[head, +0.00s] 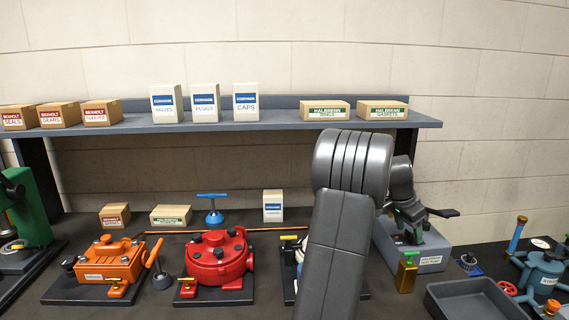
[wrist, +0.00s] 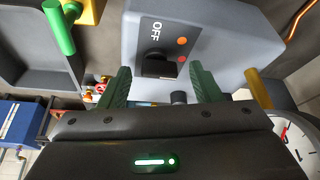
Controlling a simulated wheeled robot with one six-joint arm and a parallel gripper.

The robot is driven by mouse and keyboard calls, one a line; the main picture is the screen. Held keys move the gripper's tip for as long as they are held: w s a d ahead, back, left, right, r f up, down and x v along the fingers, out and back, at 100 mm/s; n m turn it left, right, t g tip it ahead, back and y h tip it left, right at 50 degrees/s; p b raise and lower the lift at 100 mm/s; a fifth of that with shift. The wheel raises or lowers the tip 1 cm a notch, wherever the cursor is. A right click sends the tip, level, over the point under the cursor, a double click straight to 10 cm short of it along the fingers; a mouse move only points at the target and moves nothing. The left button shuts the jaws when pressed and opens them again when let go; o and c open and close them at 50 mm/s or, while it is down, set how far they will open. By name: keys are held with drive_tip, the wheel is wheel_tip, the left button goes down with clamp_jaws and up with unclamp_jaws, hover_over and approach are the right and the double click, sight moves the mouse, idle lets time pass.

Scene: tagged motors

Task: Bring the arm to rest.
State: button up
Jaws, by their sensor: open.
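My gripper (head: 407,234) is at the right of the bench in the head view, low over a grey box (head: 432,262) with a small label. My arm rises in front and hides part of the bench. In the wrist view, the two green fingers of my gripper (wrist: 162,78) stand apart with no object held between them. Beyond them is the grey box's face with the word OFF and a black switch knob (wrist: 158,66). I cannot tell whether the fingers touch the knob.
A grey shelf (head: 270,119) with several boxes runs above the bench. An orange unit (head: 105,262) and a red pump (head: 212,258) stand left of my arm. A dark tray (head: 475,300) is at front right, beside a blue-grey motor (head: 545,272). A gauge (wrist: 297,145) is close at right in the wrist view.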

drive_tip(key=n+t, duration=0.1)
drive_tip(key=n, duration=0.1)
drive_tip(key=n+y+p, duration=0.1)
drive_tip(key=n, duration=0.2)
drive_tip(key=shift+s+r+n+t, duration=0.1)
drive_tip(key=shift+s+n+t, duration=0.1)
drive_tip(key=shift+n+t, duration=0.15)
drive_tip(key=v, duration=1.2)
drive_tip(key=shift+s+r+b, duration=0.15)
drive_tip(key=shift+r+b, duration=0.2)
